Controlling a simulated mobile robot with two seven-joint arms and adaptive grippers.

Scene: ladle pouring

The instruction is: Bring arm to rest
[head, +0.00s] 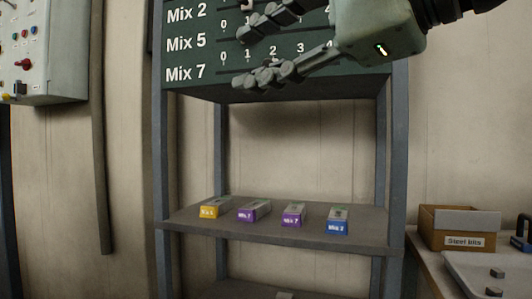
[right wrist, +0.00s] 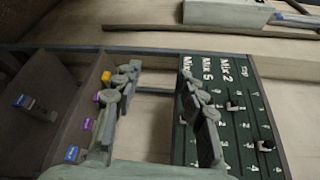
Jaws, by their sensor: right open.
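My right gripper (head: 243,57) reaches in from the upper right, in front of the dark green panel (head: 190,62) marked Mix 2, Mix 5 and Mix 7. Its two fingers are spread apart with nothing between them. The right wrist view shows the same open fingers (right wrist: 158,72), with the panel (right wrist: 248,120) at right and the shelf at left. The fingers and hand hide part of the panel's scales and sliders. My left gripper is in neither view.
Below the panel, a grey shelf (head: 270,239) carries a yellow box (head: 209,212), two purple boxes (head: 247,215) (head: 291,219) and a blue box (head: 338,226). A cardboard box (head: 458,228) labelled Steel bits stands at right. A control box (head: 42,50) hangs at left.

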